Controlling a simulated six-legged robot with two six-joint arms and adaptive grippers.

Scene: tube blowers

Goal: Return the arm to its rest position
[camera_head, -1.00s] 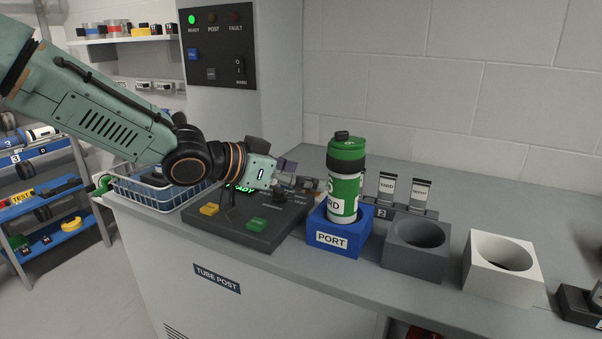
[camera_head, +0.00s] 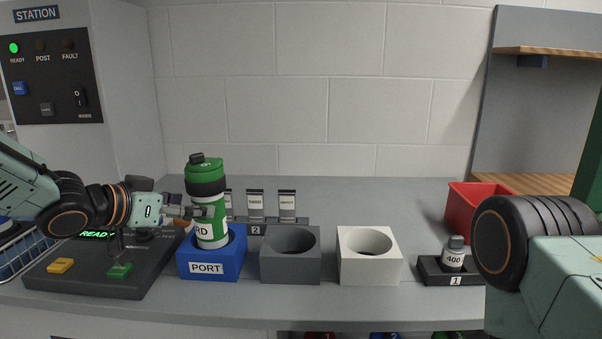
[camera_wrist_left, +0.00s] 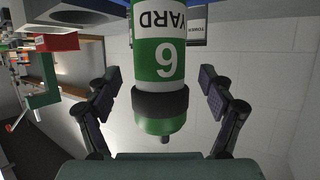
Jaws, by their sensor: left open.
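A green and white canister (camera_head: 206,222) with a black band and green cap stands upright in the blue PORT block (camera_head: 234,262). It also shows in the left wrist view (camera_wrist_left: 160,60), marked YARD and 6. My left gripper (camera_head: 190,212) is at the canister's left side in the head view. In the left wrist view my left gripper (camera_wrist_left: 152,84) is open, with one finger on each side of the canister and visible gaps between. My right arm's dark joint (camera_head: 530,240) shows at the right; its gripper is out of view.
A dark console (camera_head: 95,285) with yellow and green buttons lies left of the port. A grey block (camera_head: 290,268) and a white block (camera_head: 370,268), both with round holes, stand to the right. A small 400 bottle (camera_head: 454,258) and red bin (camera_head: 460,205) are further right.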

